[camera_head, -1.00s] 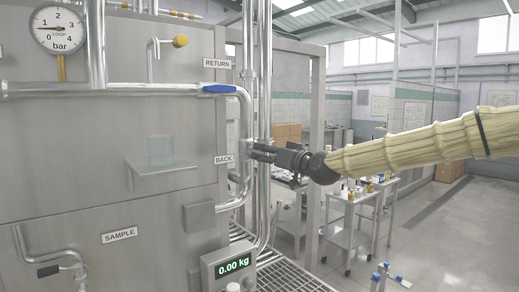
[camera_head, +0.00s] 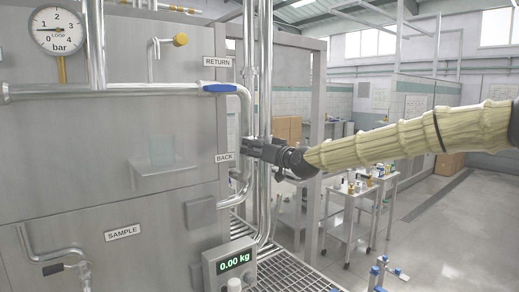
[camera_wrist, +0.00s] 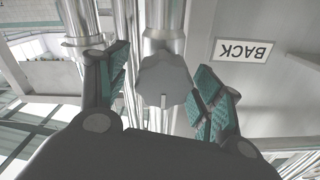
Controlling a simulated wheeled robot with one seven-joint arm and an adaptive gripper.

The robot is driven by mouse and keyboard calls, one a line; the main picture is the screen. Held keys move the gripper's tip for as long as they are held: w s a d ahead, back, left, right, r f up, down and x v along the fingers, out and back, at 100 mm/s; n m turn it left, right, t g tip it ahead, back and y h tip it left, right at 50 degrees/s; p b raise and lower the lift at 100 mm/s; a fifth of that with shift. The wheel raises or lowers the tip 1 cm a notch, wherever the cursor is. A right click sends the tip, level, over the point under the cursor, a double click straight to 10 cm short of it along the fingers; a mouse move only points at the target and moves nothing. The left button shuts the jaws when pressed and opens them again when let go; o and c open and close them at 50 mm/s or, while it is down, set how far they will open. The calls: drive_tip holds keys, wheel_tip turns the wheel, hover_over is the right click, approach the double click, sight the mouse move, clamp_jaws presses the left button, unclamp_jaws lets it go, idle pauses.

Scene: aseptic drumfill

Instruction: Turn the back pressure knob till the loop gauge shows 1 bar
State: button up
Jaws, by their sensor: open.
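The back pressure knob (camera_wrist: 166,82) is a grey lobed knob on a vertical pipe, near the BACK label (camera_wrist: 243,50) in the wrist view. My gripper (camera_wrist: 158,78) is open, with one teal-padded finger on each side of the knob. I cannot tell whether either pad touches it. In the head view my gripper (camera_head: 252,149) is at the pipes beside the BACK label (camera_head: 224,158) and hides the knob. The loop gauge (camera_head: 59,30) is at the upper left. Its needle points roughly left, between 0 and 1 bar; the exact reading is too small to tell.
Steel pipes stand close around my gripper. A blue-handled valve (camera_head: 219,88) is above it, and a scale display (camera_head: 235,263) reading 0.00 kg is below. A trolley (camera_head: 349,220) with bottles stands behind at the right. Open floor lies farther right.

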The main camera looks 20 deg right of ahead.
drive_tip(key=shift+c, duration=0.2)
drive_tip(key=c, duration=1)
drive_tip(key=m+b, duration=0.1)
drive_tip(key=b, duration=0.1)
drive_tip(key=shift+f+m+b, duration=0.25)
drive_tip(key=shift+m+b, duration=0.1)
drive_tip(key=shift+m, duration=0.05)
drive_tip(key=shift+d+m+b, duration=0.1)
drive_tip(key=shift+m+b, duration=1)
drive_tip(key=shift+m, duration=0.1)
drive_tip(key=shift+r+m, duration=0.2)
drive_tip(key=shift+m, duration=0.2)
drive_tip(key=o, duration=1)
drive_tip(key=shift+d, duration=0.15)
drive_tip(key=shift+o, duration=0.2)
